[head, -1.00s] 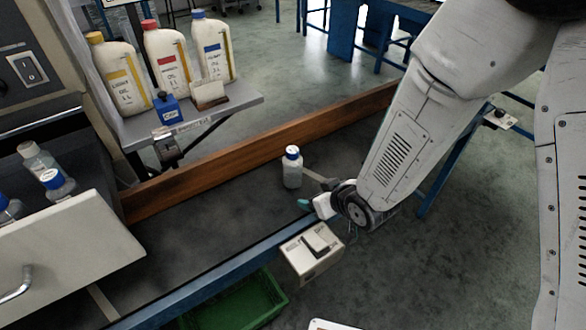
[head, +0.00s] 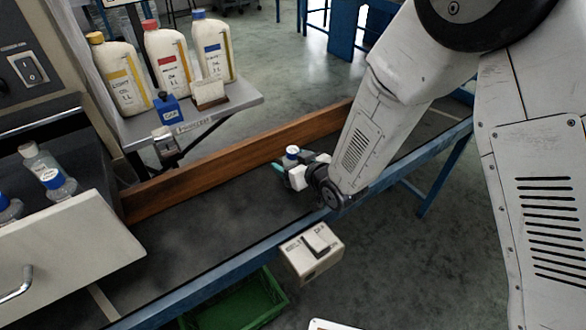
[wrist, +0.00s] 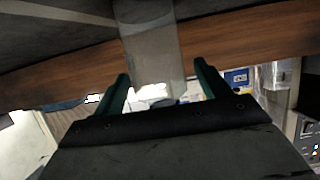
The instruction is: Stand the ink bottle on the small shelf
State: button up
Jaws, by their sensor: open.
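A clear bottle with a blue and white cap (head: 292,151), which I take for the ink bottle, stands on the dark belt beside the wooden rail. My gripper (head: 290,165) is at this bottle, with its fingers open around it. In the wrist view the translucent bottle (wrist: 152,50) is between the two green fingers (wrist: 162,76); I cannot tell whether they touch it. In the head view the gripper hides the bottle's lower body. A small grey shelf (head: 238,106) is at the upper left, beyond the wooden rail.
An open drawer (head: 70,255) with several bottles is at left. A cardboard box (head: 312,262) and a green crate (head: 240,305) are near the front.

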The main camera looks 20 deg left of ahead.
jog(key=c, duration=1.1)
jog(key=shift+c, duration=0.2)
jog(key=shift+r, duration=0.15)
